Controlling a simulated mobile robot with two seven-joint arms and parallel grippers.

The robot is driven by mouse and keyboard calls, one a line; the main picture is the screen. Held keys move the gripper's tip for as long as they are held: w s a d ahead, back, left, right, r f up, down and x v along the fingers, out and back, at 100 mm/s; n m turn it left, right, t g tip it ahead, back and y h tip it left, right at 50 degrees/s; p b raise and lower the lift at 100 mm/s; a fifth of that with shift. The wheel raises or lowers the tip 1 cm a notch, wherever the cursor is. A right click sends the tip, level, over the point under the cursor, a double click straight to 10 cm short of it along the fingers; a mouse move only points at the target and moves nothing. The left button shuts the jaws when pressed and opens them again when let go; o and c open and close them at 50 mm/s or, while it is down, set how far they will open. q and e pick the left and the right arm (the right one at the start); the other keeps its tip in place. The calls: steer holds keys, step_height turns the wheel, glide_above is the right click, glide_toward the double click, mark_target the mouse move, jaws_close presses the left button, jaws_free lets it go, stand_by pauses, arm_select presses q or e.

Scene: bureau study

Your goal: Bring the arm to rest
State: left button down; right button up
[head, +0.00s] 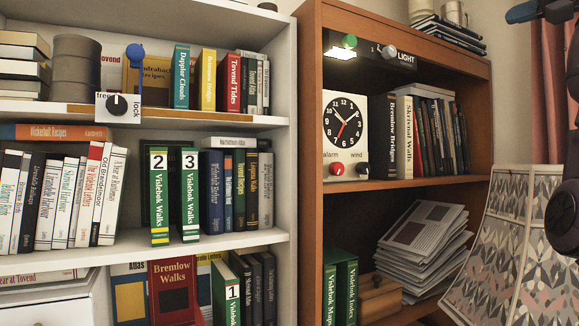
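Dark links of my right arm (564,215) stand along the right edge of the head view, with a blue-and-black part at the top right corner. The arm is raised beside the brown bookcase, in front of the patterned panel. No fingertips of my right gripper show. My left arm and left gripper are out of view.
A white bookcase (205,128) full of books stands at left, a brown bookcase (310,200) at right. The brown one holds a clock (345,128), a lit lamp switch panel (378,57) and stacked papers (420,240). A patterned panel (495,260) leans at right.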

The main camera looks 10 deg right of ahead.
step_height(320, 180, up, 6)
steer(key=t+h, duration=0.3)
steer(key=t, duration=0.2)
steer(key=w+a+f+n+t+h, duration=0.15)
steer(key=w+a+f, duration=0.25)
steer(key=w+f, duration=0.45)
steer(key=w+a+f+n+t+h, duration=0.15)
steer(key=w+a+f, duration=0.35)
steer(key=f, duration=0.7)
steer(key=w+a+f+n+g+y, duration=0.1)
steer(key=w+a+f+n+g, duration=0.1)
steer(key=f, duration=1.4)
steer(key=w+a+f+n+g, duration=0.1)
steer(key=w+a+f+g, duration=0.1)
steer(key=f, duration=1.4)
steer(key=s+a+f+g, duration=0.1)
steer(key=s+f, duration=0.3)
steer(key=f, duration=0.6)
steer(key=s+a+f+g, duration=0.1)
steer(key=s+f, duration=0.3)
steer(key=f, duration=0.6)
steer(key=s+f+g, duration=0.2)
steer(key=s+f, duration=0.3)
steer(key=f, duration=0.5)
steer(key=s+f+m+g+h, duration=0.2)
steer(key=s+f+g, duration=0.3)
steer(key=s+f, duration=1.6)
steer(key=shift+s+m+g, duration=0.3)
steer(key=shift+s+m, duration=0.3)
steer(key=shift+s, duration=0.65)
